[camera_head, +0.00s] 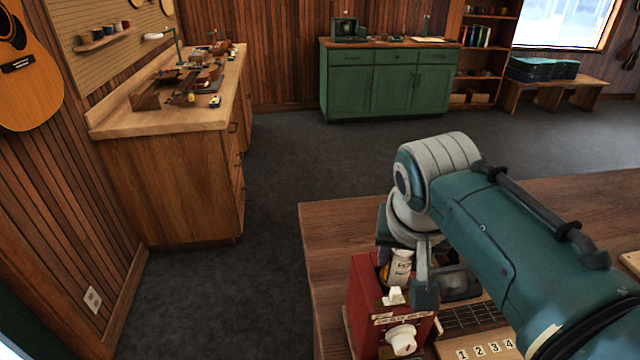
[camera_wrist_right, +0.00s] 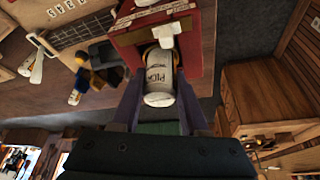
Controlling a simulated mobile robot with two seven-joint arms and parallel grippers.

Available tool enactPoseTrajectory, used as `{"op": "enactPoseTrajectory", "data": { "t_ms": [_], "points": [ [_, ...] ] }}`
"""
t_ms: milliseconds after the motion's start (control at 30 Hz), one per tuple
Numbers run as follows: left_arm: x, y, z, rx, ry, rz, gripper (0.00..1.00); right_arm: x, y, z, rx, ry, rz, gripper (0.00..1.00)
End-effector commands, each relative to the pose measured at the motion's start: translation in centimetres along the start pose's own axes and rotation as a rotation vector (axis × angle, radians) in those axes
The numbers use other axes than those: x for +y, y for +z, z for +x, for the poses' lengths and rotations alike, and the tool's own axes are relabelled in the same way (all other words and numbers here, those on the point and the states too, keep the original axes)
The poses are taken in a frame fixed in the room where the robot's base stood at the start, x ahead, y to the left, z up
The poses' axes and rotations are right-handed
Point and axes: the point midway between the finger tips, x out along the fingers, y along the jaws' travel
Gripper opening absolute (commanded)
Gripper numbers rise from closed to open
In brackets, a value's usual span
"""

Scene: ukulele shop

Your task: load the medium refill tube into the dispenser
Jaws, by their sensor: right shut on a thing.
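A white refill tube with dark lettering (camera_wrist_right: 158,72) sits between the fingers of my right gripper (camera_wrist_right: 160,108) in the wrist view. The dispenser also shows in the wrist view (camera_wrist_right: 204,32), right against the tube's far end. I cannot tell how far the tube is inside it. The size mark on the tube is not readable. My right gripper in the head view (camera_head: 410,284) is partly hidden by its own arm. My left gripper is out of view.
The dispenser stands near the left edge of a wooden table (camera_head: 330,240). Beside it lie a dark fretboard-like strip (camera_head: 470,318) and a numbered board (camera_head: 485,346). A white-ended item (camera_wrist_right: 36,66) lies nearby in the wrist view. Open floor separates a workbench (camera_head: 180,170) and green cabinet (camera_head: 390,85).

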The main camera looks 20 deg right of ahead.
Motion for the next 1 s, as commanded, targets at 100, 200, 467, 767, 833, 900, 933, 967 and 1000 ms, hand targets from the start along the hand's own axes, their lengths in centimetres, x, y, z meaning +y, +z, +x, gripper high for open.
{"op": "enactPoseTrajectory", "data": {
  "t_ms": [100, 200, 467, 767, 833, 900, 933, 967, 1000],
  "points": [
    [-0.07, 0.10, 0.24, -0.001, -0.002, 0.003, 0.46, 0.01, 0.11, 0.27, 0.000, 0.000, 0.000, 0.00],
    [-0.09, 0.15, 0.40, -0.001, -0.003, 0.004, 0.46, 0.01, 0.18, 0.47, 0.000, 0.000, 0.000, 0.00],
    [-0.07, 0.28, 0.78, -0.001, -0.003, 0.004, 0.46, 0.00, 0.37, 0.95, 0.000, 0.000, 0.000, 0.00],
    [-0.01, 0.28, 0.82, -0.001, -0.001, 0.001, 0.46, 0.01, 0.40, 1.01, 0.000, 0.000, 0.000, 0.56],
    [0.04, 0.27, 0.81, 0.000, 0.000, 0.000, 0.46, 0.01, 0.41, 1.01, 0.000, 0.000, 0.000, 0.56],
    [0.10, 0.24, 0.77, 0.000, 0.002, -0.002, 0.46, 0.01, 0.42, 0.98, 0.000, 0.000, 0.000, 0.56],
    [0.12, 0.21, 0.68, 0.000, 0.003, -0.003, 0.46, 0.01, 0.40, 0.90, 0.000, 0.000, 0.000, 0.56],
    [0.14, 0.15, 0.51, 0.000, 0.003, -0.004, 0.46, 0.01, 0.38, 0.75, 0.000, 0.000, 0.000, 0.56],
    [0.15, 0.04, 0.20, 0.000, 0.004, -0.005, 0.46, 0.01, 0.34, 0.48, -0.001, 0.000, 0.000, 0.56]
  ]
}}
